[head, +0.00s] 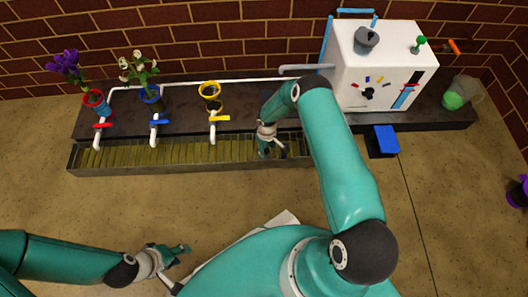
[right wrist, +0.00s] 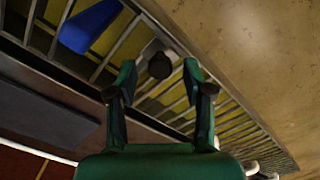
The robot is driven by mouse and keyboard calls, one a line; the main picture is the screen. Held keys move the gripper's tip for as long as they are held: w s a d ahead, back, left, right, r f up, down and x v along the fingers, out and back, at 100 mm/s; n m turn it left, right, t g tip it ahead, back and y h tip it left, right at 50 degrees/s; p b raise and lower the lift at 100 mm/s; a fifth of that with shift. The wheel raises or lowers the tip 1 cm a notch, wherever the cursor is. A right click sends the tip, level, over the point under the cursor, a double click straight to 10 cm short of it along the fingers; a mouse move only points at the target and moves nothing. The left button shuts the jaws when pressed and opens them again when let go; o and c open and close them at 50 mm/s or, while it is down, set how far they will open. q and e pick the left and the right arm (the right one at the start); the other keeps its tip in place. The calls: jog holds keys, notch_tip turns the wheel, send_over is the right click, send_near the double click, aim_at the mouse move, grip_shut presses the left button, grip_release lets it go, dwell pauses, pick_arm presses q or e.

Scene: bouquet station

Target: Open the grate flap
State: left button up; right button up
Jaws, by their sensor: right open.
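The grate (head: 180,153) is a long metal trough with yellowish slats along the front of the dark counter. My right gripper (head: 273,150) is at its right part, pointing down, open and empty. In the right wrist view the grate's bars (right wrist: 235,125) run under the open fingers (right wrist: 160,85). A pale square plate with a dark round knob (right wrist: 159,65) lies just beyond the fingertips, roughly between them; I cannot tell whether they touch it. This may be the flap, and it looks closed. My left gripper (head: 178,262) is over the floor at lower left, apparently open and empty.
A blue piece (right wrist: 90,26) shows by the bars. Taps with red, blue and yellow handles (head: 219,118) stand behind the grate. Flower pots (head: 96,102) and a white machine (head: 375,65) are on the counter (head: 245,118). A blue-topped box (head: 384,140) is at right. The floor in front is clear.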

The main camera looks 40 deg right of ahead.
jog(key=shift+f, duration=0.35)
grip_shut()
